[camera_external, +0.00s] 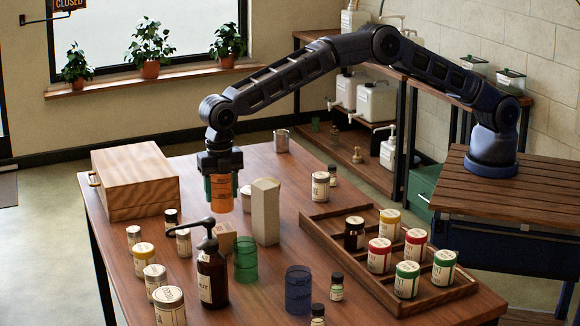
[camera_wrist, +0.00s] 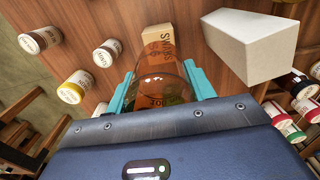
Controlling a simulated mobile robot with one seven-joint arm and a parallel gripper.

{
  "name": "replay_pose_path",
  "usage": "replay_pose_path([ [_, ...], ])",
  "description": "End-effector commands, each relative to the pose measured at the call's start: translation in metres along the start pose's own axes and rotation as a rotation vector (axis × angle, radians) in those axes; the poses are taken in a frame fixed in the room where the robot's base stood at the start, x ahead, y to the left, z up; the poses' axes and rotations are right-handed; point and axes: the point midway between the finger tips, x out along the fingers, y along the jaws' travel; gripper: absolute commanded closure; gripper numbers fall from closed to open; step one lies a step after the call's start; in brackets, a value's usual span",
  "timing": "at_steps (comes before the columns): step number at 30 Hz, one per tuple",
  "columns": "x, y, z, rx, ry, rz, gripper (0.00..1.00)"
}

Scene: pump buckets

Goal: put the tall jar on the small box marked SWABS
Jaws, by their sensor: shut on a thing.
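My gripper (camera_external: 221,184) is shut on a see-through amber jar (camera_external: 221,196), which hangs upright above the table. The jar also shows between the teal fingers in the wrist view (camera_wrist: 162,83). The small tan box marked SWABS (camera_wrist: 157,34) stands on the table just beyond the jar in that view, and its marking shows partly through the jar. In the external view the box (camera_external: 226,236) is below the jar, partly hidden by the pump bottle. The jar is apart from the table.
A tall pale box (camera_external: 265,212) stands close right of the SWABS box. A brown pump bottle (camera_external: 212,278) stands in front, with a green glass (camera_external: 245,260) beside it. A wooden tray (camera_external: 330,235) holds several jars at right. A wooden chest (camera_external: 137,182) stands at left.

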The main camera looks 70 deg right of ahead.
Motion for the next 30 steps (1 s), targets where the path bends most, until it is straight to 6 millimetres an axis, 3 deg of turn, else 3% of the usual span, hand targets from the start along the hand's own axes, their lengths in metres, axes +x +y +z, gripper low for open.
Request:
replay_pose_path([
  [10,0.049,0.0,0.0,0.0,0.001,-0.002,0.76],
  [22,0.054,0.0,0.0,0.0,0.001,-0.001,0.76],
  [23,0.054,0.0,0.0,0.0,0.001,-0.002,0.45],
  [24,0.054,0.0,0.0,0.0,0.0,-0.002,0.37],
  [26,0.054,0.0,0.0,0.0,0.0,-0.002,0.25],
  [30,0.054,0.0,0.0,0.0,0.0,-0.001,0.25],
])
